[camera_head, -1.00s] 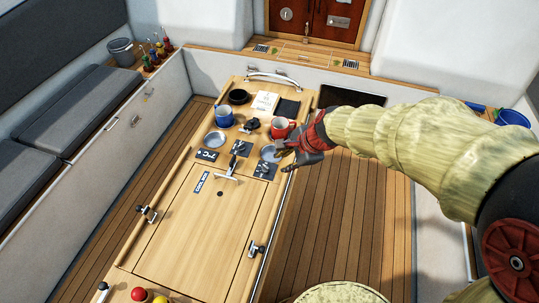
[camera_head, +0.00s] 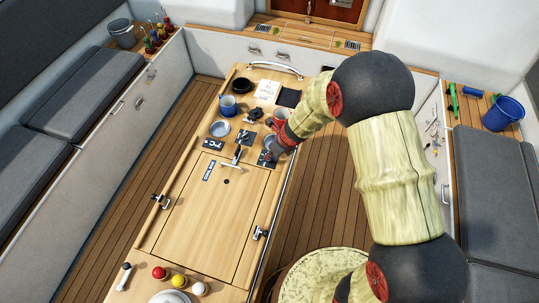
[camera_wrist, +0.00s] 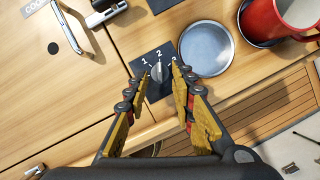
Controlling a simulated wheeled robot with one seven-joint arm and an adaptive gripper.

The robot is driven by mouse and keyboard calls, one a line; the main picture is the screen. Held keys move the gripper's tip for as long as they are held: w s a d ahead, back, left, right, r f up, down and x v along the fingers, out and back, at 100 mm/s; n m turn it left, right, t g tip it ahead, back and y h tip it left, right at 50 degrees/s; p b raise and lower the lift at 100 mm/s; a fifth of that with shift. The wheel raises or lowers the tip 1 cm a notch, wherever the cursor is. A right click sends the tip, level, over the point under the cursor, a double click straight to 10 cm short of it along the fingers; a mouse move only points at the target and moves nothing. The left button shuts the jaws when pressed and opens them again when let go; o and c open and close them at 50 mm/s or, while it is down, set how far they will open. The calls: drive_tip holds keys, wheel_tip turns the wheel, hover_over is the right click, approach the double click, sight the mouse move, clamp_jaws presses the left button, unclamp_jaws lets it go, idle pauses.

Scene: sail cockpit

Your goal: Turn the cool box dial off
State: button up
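The cool box dial (camera_wrist: 157,73) is a small grey knob on a dark square plate marked 1, 2 and 3. In the wrist view its ridge points roughly toward the 2. My gripper (camera_wrist: 161,68) has its two fingertips on either side of the knob, with a gap showing between them; I cannot tell whether either touches it. In the head view my gripper (camera_head: 274,153) is over the dial plate, and the knob is hidden there.
A metal dish (camera_wrist: 206,48) and red mug (camera_wrist: 280,20) stand close beside the dial. A metal lever handle (camera_head: 233,160) and a blue mug (camera_head: 228,105) are on the same table. Several coloured balls (camera_head: 178,281) sit at the near end.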

drive_tip(key=shift+x, duration=1.3)
drive_tip(key=shift+c, duration=0.9)
drive_tip(key=c, duration=0.4)
clamp_jaws()
